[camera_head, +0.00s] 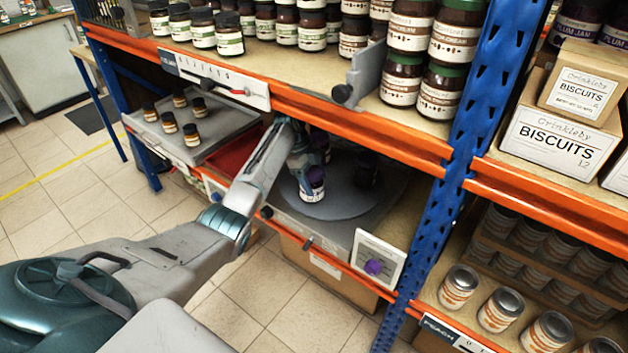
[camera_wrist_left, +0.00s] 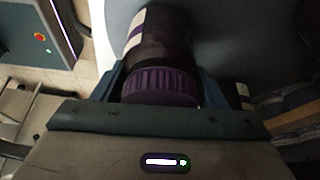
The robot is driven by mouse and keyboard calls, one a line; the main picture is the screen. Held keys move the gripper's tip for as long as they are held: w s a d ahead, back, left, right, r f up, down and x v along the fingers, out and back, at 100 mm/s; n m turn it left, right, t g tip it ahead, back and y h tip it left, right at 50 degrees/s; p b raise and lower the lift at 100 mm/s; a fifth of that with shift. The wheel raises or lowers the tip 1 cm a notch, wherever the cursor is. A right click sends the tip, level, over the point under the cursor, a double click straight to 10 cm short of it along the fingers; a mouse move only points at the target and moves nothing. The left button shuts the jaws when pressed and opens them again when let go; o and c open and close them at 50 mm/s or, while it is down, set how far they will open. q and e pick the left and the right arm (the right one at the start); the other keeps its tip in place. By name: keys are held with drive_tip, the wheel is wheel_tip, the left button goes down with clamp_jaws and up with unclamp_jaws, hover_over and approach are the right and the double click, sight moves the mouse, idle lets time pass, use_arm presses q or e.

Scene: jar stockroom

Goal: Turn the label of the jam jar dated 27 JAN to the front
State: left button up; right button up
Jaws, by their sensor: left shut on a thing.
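My left gripper (camera_head: 306,163) reaches down over a round grey turntable (camera_head: 338,208) on the lower shelf. It is shut on a jam jar (camera_head: 313,186) with a purple lid and a white label, part of which faces out to the front. In the left wrist view the jar's purple lid (camera_wrist_left: 160,86) sits between the two fingers, and a strip of white label shows on its left side. Other dark jars (camera_head: 365,172) stand behind on the turntable in shadow. No date is readable. My right gripper is not in view.
A grey tray with several small jars (camera_head: 169,122) and a red bin (camera_head: 238,152) are to the left. A white card (camera_head: 378,262) with a purple spot stands on the shelf's front edge. A blue post (camera_head: 462,140) is at right; the orange shelf beam (camera_head: 330,105) is overhead.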

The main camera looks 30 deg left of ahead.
use_arm(q)
drive_tip(key=shift+m, duration=0.6)
drive_tip(key=shift+m+g+b, duration=0.75)
drive_tip(key=shift+m+g, duration=0.05)
drive_tip(key=shift+m, duration=0.7)
drive_tip(key=shift+s+m+g+b, duration=0.1)
drive_tip(key=shift+m+g+b, duration=0.3)
drive_tip(key=shift+m, duration=0.6)
drive_tip(key=shift+m+y, duration=0.3)
drive_tip(key=shift+m, duration=0.2)
drive_tip(key=shift+m+g, duration=0.4)
drive_tip(key=shift+m, duration=0.1)
drive_tip(key=shift+s+r+m+y, duration=0.1)
drive_tip(key=shift+m+y, duration=0.2)
drive_tip(key=shift+m, duration=0.4)
drive_tip(key=shift+a+m+g+p, duration=0.1)
drive_tip(key=shift+m+g+p, duration=0.25)
drive_tip(key=shift+m, duration=0.25)
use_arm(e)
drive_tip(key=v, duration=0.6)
use_arm(q)
drive_tip(key=shift+y, duration=0.3)
drive_tip(key=shift+s+f, duration=0.1)
drive_tip(key=shift+f, duration=0.2)
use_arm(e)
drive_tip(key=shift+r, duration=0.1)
